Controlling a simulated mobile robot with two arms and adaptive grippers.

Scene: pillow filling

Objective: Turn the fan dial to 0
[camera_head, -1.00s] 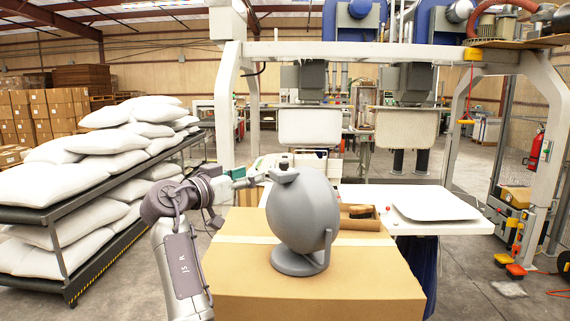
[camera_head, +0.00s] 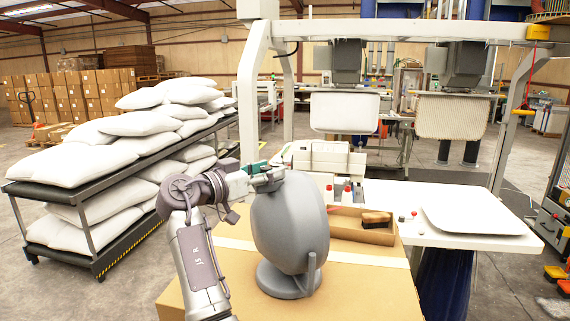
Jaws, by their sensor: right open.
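The grey fan (camera_head: 290,232) stands upright on its round base on a cardboard box (camera_head: 345,295). It is turned so that its smooth rounded back and side show. My right gripper (camera_head: 268,180) is at the top of the fan, at its upper left edge, with its fingers open. The fingers cover the spot at the top where the dial sits, so I cannot read the dial's setting. Whether the fingers touch the dial is too small to tell. My left gripper is not in view.
An open cardboard tray with a brown brush (camera_head: 376,219) lies behind the fan. A white table (camera_head: 440,195) with a white pad (camera_head: 478,212) and small knobs is to the right. A rack of white pillows (camera_head: 130,150) stands at left.

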